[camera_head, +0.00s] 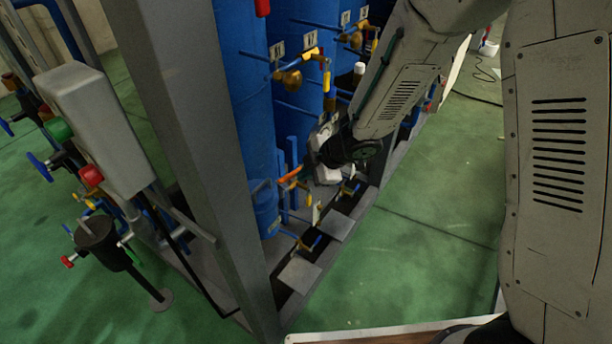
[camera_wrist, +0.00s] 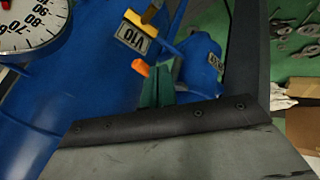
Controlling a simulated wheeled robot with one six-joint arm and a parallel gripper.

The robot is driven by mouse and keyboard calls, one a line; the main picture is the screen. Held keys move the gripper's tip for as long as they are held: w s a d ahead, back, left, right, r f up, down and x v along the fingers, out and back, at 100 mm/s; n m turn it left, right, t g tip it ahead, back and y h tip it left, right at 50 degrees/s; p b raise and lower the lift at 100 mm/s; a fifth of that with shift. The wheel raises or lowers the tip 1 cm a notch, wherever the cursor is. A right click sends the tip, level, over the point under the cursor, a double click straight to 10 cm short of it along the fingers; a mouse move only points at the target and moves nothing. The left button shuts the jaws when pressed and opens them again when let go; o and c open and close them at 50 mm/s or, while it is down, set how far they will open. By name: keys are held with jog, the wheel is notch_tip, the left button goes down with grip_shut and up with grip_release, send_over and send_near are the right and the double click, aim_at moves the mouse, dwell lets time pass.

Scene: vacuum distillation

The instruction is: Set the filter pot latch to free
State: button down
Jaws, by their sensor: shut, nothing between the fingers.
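A dark, round pot (camera_head: 95,238) stands on a thin post at the lower left in the head view. The wrist view does not show the pot.
Tall blue columns (camera_head: 243,80) with labelled valves stand behind a grey upright post (camera_head: 195,140). A grey box (camera_head: 95,125) with green and red buttons is left of the post. The wrist view shows a dial gauge (camera_wrist: 28,22) and an orange handle (camera_wrist: 139,67). Green floor is open at right.

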jog(key=s+d+r, duration=0.6)
jog(key=d+r, duration=0.2)
jog(key=w+a+m+t+h, duration=0.2)
jog(key=w+a+m, duration=0.65)
jog(key=m, duration=0.55)
jog(key=x, duration=1)
jog(key=shift+w, duration=0.1)
jog(key=shift+s+d+r, duration=0.1)
jog(key=shift+s+d, duration=0.55)
jog(key=shift+s, duration=0.15)
jog(key=shift+s+d+r, duration=0.1)
jog(key=shift+s+d, duration=0.55)
jog(key=shift+s, duration=0.15)
